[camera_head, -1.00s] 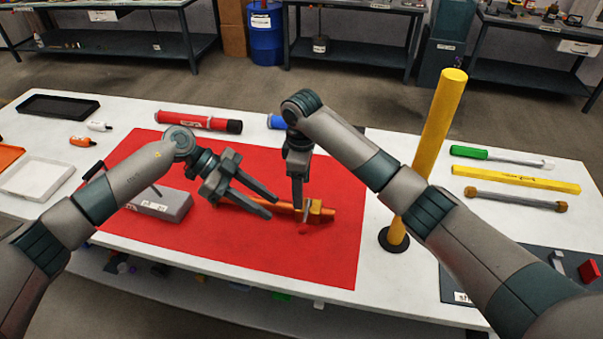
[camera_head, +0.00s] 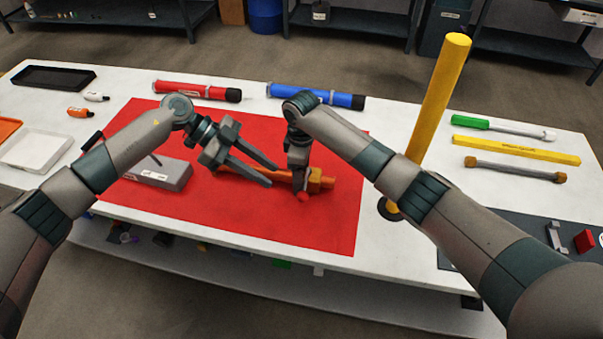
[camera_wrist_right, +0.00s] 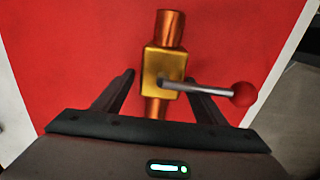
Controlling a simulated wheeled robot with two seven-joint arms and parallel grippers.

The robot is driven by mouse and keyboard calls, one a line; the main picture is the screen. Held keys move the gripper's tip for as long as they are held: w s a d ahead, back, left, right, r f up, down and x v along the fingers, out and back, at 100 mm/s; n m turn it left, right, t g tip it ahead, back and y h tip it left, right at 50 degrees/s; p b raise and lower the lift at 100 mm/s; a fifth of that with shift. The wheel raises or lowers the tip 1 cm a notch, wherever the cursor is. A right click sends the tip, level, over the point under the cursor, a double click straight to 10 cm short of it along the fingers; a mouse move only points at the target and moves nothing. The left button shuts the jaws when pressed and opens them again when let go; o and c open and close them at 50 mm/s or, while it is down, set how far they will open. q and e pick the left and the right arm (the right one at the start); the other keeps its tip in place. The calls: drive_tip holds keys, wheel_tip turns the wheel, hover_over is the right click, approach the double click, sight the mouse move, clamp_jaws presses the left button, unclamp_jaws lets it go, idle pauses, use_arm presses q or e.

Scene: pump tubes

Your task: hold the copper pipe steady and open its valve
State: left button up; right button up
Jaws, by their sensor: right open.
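The copper pipe (camera_head: 284,175) lies on the red mat (camera_head: 270,225), with a brass valve block (camera_head: 315,182) near its right end. In the right wrist view the brass block (camera_wrist_right: 161,66) has a grey lever ending in a red ball (camera_wrist_right: 243,94), set crosswise to the pipe. My right gripper (camera_head: 298,189) points down at the valve; its fingers also show in the right wrist view (camera_wrist_right: 163,88), open, one on each side of the pipe and valve. My left gripper (camera_head: 273,174) is open, with the pipe seen between its fingers; contact cannot be told.
A grey box (camera_head: 158,172) lies left of the left gripper. Red (camera_head: 196,91) and blue (camera_head: 315,96) tubes lie behind. A yellow post (camera_head: 440,95) stands right of the mat, close to my right arm. The front of the mat is clear.

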drive_tip(key=c, duration=1.5)
use_arm(q)
drive_tip(key=shift+c, duration=1.2)
use_arm(e)
clamp_jaws()
use_arm(q)
clamp_jaws()
drive_tip(key=a+f+m+h, duration=0.2)
drive_tip(key=m, duration=0.2)
drive_tip(key=a+f+m+h, duration=0.2)
drive_tip(key=a+m, duration=0.1)
drive_tip(key=m, duration=0.2)
drive_tip(key=s+a+f+m+t+h, duration=0.1)
drive_tip(key=a+f+m+h, duration=0.1)
drive_tip(key=a+m, duration=0.1)
drive_tip(key=shift+a+f+m, duration=0.15)
drive_tip(key=shift+m, duration=0.65)
drive_tip(key=shift+s+a+f+m+t+h, duration=0.15)
drive_tip(key=shift+a+f+m+t+h, duration=0.3)
drive_tip(key=shift+a+m, duration=0.45)
drive_tip(key=shift+d, duration=0.1)
